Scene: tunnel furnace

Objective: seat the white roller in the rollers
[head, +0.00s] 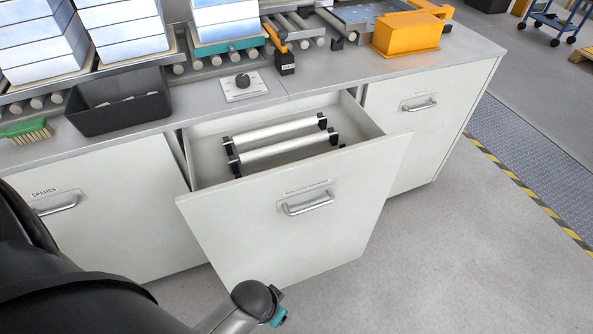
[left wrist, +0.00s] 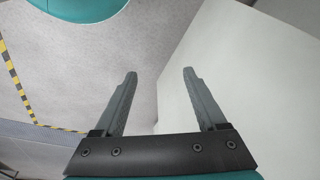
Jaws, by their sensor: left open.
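Two white rollers lie side by side in the open drawer, resting on black end holders. The rear white roller (head: 278,131) and the front white roller (head: 285,149) both show in the head view. A row of grey rollers (head: 215,61) runs along the back of the bench, partly hidden under stacked trays. My left gripper (left wrist: 160,74) shows in the left wrist view, open, with nothing between its fingers. It is beside a plain white panel, away from the white rollers. My right gripper is not in view.
The open drawer (head: 290,225) juts out from the bench. A black bin (head: 118,103), a green brush (head: 27,131), a knob panel (head: 243,86) and an orange box (head: 407,35) stand on the bench. Stacked white blocks (head: 125,28) sit behind. The floor (head: 440,255) at right is clear.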

